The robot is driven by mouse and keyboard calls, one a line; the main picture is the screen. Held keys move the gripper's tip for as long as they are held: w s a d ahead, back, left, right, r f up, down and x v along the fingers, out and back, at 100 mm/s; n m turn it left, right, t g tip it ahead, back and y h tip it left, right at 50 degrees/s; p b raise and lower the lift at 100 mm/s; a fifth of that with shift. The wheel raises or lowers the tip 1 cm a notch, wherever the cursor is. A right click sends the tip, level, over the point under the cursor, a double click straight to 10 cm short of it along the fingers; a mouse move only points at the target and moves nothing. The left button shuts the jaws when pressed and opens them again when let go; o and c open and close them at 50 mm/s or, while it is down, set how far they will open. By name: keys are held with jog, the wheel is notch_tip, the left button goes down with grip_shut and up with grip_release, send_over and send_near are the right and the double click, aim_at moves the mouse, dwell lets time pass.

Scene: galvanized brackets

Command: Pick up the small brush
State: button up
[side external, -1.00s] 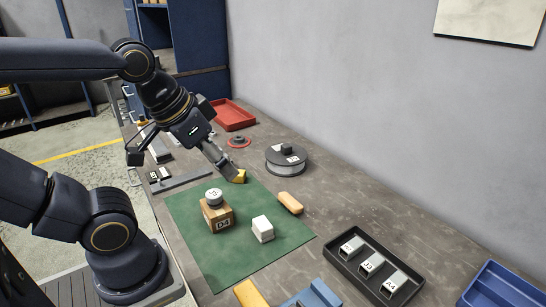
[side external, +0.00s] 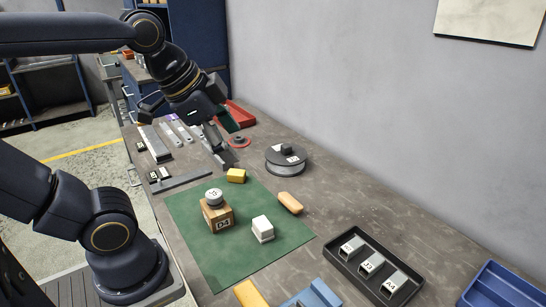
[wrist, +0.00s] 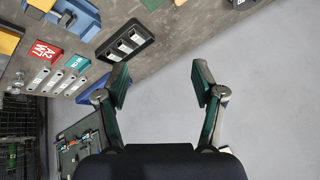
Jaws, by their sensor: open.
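I cannot pick out a small brush for certain. A tan, rounded bar (side external: 290,202) lies at the right edge of the green mat (side external: 195,240); it may be the brush's back, but no bristles show. A small yellow block (side external: 236,175) lies at the mat's far edge. My gripper (side external: 230,143) is open and empty, raised above the bench just beyond the yellow block. In the wrist view my gripper (wrist: 161,84) has its fingers spread, with nothing between them but grey background.
A wooden block (side external: 217,217) with a round weight on top and a white block (side external: 263,229) stand on the mat. A grey spool (side external: 287,161) stands right of my gripper. A black tray (side external: 374,265) holds brackets. A red tray (side external: 236,112) sits behind.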

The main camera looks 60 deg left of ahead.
jog(key=w+a+r+m+g, duration=0.1)
jog(key=w+a+r+m, duration=0.1)
jog(key=w+m, duration=0.65)
jog(key=m+g, duration=0.3)
jog(key=g, duration=0.2)
send_over(290, 200)
jog(key=f, duration=2.8)
jog(key=shift+w+d+f, duration=0.2)
jog(key=shift+w+f, duration=0.05)
jog(key=shift+f, duration=0.05)
jog(key=shift+s+a+f, duration=0.1)
jog(key=shift+f, duration=1.4)
jog(key=shift+s+a+f, duration=0.1)
jog(key=shift+f, duration=1.4)
grip_shut()
jog(key=shift+r, duration=0.1)
